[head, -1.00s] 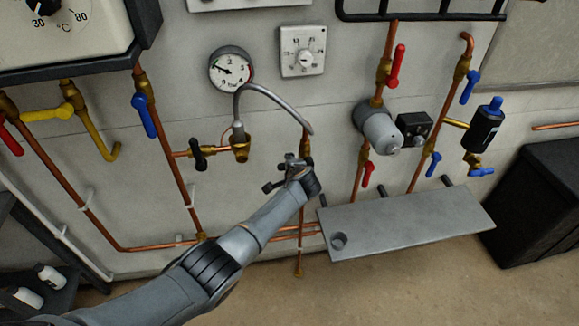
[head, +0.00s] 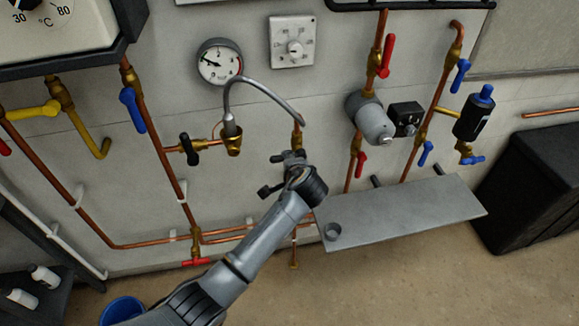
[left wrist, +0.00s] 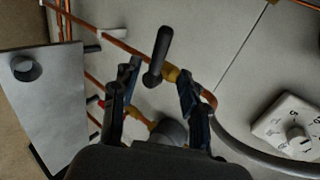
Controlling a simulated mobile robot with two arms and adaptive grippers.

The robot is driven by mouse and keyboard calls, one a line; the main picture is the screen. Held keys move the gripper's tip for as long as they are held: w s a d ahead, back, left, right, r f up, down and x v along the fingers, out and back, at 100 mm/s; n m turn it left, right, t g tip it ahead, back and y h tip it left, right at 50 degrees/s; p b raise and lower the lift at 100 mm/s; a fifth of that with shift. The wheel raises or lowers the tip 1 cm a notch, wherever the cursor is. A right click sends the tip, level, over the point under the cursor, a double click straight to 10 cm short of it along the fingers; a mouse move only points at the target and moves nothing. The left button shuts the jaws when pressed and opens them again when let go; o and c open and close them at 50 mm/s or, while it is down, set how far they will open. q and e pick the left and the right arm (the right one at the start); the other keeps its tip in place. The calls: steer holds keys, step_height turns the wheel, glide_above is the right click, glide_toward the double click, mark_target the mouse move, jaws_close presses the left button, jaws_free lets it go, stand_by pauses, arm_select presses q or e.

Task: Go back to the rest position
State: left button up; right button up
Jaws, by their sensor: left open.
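My left gripper (head: 272,174) is in front of the wall, beside the copper pipe below the right end of the grey hose (head: 258,84). Its two fingers are apart in the left wrist view (left wrist: 158,88). A black lever handle (left wrist: 158,55) shows between the fingers there, with brass fittings behind it. I cannot tell how far it stands from the fingers. The jaws hold nothing that I can see. My right gripper is in neither view.
A grey shelf (head: 405,212) juts out right of my left gripper. The pressure gauge (head: 219,62) and thermostat (head: 292,42) are above. A blue bucket (head: 122,309) stands lower left, a black cabinet (head: 535,200) at right. Floor shows below the shelf.

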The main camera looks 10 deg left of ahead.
arm_select(q)
steer(key=shift+v, duration=1)
steer(key=shift+f, duration=0.1)
steer(key=s+a+f+n+g+h+b, duration=0.1)
steer(key=s+a+f+g, duration=0.1)
steer(key=s+f, duration=0.75)
steer(key=s+a+f+n+g+h+b, duration=0.15)
steer(key=s+f, duration=0.25)
steer(key=f, duration=1.1)
steer(key=s+a+f+n+g, duration=0.25)
steer(key=s+f, duration=0.35)
steer(key=f, duration=0.6)
steer(key=s+a+f+n+g, duration=0.1)
steer(key=s+f, duration=0.4)
steer(key=s, duration=0.7)
steer(key=s+a+f+n+g+b, duration=0.1)
steer(key=s+a+f+n, duration=0.2)
steer(key=s, duration=0.9)
steer(key=s+a+f+n+g+h+b, duration=0.1)
steer(key=s+a+f+n, duration=0.2)
steer(key=s+a+f, duration=0.4)
steer(key=s+f, duration=0.1)
steer(key=s, duration=0.4)
steer(key=shift+s+a+f+g, duration=0.25)
steer(key=shift+s+f+g, duration=0.05)
steer(key=shift+f, duration=0.1)
